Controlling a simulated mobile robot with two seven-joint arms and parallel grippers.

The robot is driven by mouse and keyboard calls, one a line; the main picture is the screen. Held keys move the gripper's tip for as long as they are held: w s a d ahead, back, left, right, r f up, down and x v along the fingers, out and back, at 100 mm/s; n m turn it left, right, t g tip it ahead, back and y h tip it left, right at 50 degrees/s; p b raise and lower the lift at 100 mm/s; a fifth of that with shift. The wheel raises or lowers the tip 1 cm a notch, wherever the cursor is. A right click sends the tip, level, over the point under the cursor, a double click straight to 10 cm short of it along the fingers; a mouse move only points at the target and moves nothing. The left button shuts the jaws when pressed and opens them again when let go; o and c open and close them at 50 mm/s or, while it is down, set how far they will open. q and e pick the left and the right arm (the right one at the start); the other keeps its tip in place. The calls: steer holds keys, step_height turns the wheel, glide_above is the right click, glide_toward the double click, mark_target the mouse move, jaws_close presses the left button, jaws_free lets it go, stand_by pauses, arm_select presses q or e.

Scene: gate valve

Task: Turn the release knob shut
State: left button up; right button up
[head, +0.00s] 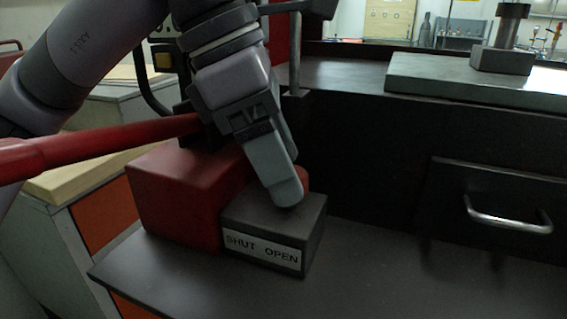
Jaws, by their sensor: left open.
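A dark block (312,222) with a white label (262,254) reading SHUT and OPEN on its front stands on the dark bench. A small part of a red rounded piece (303,179), perhaps the release knob, shows just right of my left gripper's finger. My left gripper (287,190) comes down from above over the block, with a fingertip at or close to its top. The gripper is open. The finger hides most of the red piece, so I cannot tell which way it is turned or whether they touch. My right gripper is not in view.
A red housing (178,205) stands against the block's left side. A long red bar (100,145) runs in from the left to behind my gripper. The bench top (380,280) is clear at right, before a drawer with a metal handle (505,222).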

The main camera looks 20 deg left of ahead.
arm_select(q)
steer(key=shift+w+d+f, duration=0.1)
steer(key=shift+d+f, duration=0.05)
steer(key=shift+f, duration=0.3)
steer(key=c, duration=1.1)
steer(key=shift+o, duration=0.2)
steer(key=shift+w+m+g+p, duration=0.1)
steer(key=shift+m+g+p, duration=0.45)
steer(key=shift+m, duration=0.95)
steer(key=shift+h, duration=0.3)
steer(key=o, duration=1.1)
steer(key=shift+c, duration=0.2)
steer(key=shift+r, duration=0.1)
